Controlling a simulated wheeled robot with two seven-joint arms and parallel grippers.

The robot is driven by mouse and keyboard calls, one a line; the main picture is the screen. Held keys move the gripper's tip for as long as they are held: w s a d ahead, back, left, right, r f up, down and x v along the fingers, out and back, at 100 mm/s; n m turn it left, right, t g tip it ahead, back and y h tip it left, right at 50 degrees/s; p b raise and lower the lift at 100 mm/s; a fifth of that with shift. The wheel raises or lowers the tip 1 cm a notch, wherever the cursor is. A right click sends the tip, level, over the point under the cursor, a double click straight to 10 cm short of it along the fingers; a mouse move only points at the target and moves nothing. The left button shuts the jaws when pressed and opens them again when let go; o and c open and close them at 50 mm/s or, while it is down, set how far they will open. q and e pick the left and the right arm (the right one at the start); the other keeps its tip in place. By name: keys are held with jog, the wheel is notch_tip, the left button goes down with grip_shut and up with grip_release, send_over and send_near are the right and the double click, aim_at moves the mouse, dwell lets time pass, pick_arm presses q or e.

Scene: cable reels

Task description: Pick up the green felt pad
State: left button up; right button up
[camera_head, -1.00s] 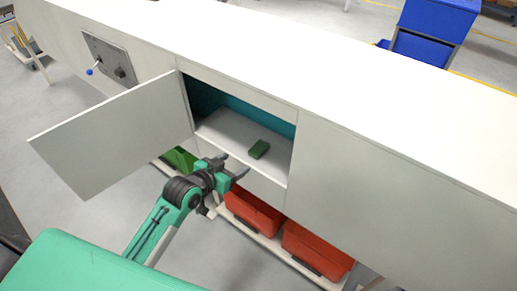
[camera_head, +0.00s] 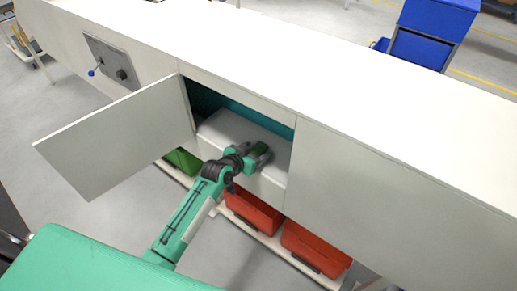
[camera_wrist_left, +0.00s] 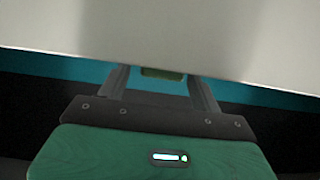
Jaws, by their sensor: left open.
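The green felt pad (camera_head: 259,148) is inside the open cabinet compartment, on its pale floor (camera_head: 228,128). My left gripper (camera_head: 262,157) reaches in through the opening, its jaws at the pad, and partly covers it in the head view. In the left wrist view the two fingers of my left gripper (camera_wrist_left: 161,84) are spread apart. The pad (camera_wrist_left: 161,73) shows as a small green strip between them, its upper part hidden by a pale panel. I cannot tell whether the fingers touch it. My right gripper is not in view.
The cabinet door (camera_head: 120,140) stands open to the left. The long white top (camera_head: 330,90) overhangs the compartment, and a pale panel (camera_wrist_left: 170,30) lies close over the fingertips in the wrist view. Red bins (camera_head: 315,250) and a green bin (camera_head: 183,160) stand below.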

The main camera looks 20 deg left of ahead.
pick_arm(q)
jog(key=shift+w+d+f, duration=0.15)
jog(key=shift+w+f, duration=0.05)
jog(key=shift+w, duration=0.15)
jog(key=c, duration=1)
jog(key=shift+c, duration=0.2)
